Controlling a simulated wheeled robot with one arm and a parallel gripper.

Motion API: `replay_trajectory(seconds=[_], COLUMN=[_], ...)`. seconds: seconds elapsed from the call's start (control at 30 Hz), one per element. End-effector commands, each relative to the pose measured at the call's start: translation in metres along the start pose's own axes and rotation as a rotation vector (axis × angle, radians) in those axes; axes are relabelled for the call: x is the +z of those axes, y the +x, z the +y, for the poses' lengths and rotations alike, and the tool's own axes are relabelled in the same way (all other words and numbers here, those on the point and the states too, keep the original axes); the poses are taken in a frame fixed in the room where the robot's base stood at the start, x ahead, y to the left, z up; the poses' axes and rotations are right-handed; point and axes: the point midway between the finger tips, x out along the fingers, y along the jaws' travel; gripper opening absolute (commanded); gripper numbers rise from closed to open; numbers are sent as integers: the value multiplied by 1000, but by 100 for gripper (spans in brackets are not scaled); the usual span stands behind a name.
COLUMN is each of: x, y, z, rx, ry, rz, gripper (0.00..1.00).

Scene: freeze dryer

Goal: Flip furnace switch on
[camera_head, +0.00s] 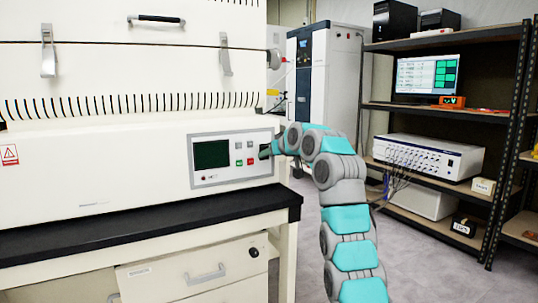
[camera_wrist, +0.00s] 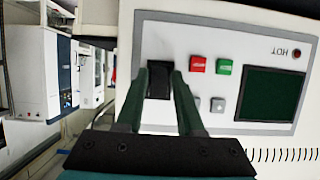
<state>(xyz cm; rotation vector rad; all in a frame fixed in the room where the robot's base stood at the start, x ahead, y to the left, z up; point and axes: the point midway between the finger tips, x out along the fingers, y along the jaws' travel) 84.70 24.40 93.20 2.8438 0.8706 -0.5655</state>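The furnace control panel (camera_head: 232,181) is on the front of the white furnace, with a dark screen (camera_head: 211,154) and small red and green buttons. A black switch (camera_wrist: 159,80) sits on the panel near the red button (camera_wrist: 198,64) and green button (camera_wrist: 225,67). My gripper (camera_wrist: 158,76) is open, with its two dark green fingers on either side of the switch. I cannot tell whether the fingertips touch the switch or panel. In the head view my gripper (camera_head: 265,151) is at the panel's right end, and the switch is not clear there.
A black-topped bench (camera_head: 140,227) with drawers holds the furnace. A dark shelf rack (camera_head: 490,150) on the right carries a monitor (camera_head: 427,76) and a white instrument (camera_head: 428,156). A tall white and blue cabinet (camera_head: 325,75) stands behind. Floor shows between bench and rack.

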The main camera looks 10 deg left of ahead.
Motion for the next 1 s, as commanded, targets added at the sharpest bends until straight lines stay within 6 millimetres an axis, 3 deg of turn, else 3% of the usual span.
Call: replay_trajectory(seconds=[0.03,0.3,0.7,1.0], x=[0,0,2,12], y=[0,0,1,5], z=[0,0,0,1], rx=[0,0,0,1], ry=[0,0,0,-1], rz=[0,0,11,140], gripper=[30,0,0,0])
